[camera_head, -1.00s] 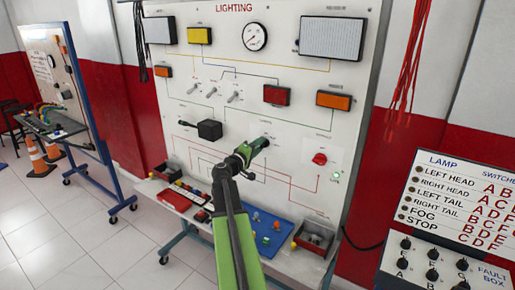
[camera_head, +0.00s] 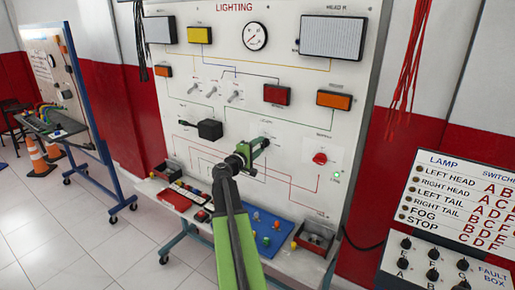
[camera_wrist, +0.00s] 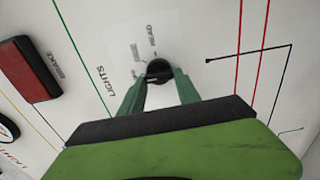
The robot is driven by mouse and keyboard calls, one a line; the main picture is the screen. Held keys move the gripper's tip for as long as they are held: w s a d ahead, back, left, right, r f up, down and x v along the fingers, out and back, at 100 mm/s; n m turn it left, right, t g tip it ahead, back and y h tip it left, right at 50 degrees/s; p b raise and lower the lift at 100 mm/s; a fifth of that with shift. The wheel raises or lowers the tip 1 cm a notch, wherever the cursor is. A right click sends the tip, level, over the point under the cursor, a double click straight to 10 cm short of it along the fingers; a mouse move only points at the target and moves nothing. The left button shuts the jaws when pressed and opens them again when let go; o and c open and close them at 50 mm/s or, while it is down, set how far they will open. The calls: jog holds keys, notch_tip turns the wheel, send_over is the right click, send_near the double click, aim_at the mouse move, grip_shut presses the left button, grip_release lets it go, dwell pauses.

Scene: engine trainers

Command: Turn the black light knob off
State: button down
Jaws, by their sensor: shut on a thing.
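The black light knob (camera_wrist: 159,70) is on the white lighting panel (camera_head: 340,110), by a "LIGHTS" label with smaller words around it, one reading "HEAD". My gripper (camera_wrist: 160,88) has its two green fingers on either side of the knob and is shut on it. In the head view my green gripper (camera_head: 262,146) meets the panel in its middle, left of the red knob (camera_head: 320,158). The knob's exact pointing direction is hard to make out.
A small green light (camera_head: 336,177) glows below the red knob. Toggle switches (camera_head: 212,91) and a black box (camera_head: 210,129) are on the panel to the left. A blue tray (camera_head: 262,238) with small parts lies below. A fault box (camera_head: 445,225) stands at the right.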

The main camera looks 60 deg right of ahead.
jog(key=shift+s+d, duration=0.1)
jog(key=c, duration=0.9)
grip_release()
jog(key=shift+o, duration=0.2)
jog(key=a, duration=1.7)
jog(key=shift+a, duration=0.25)
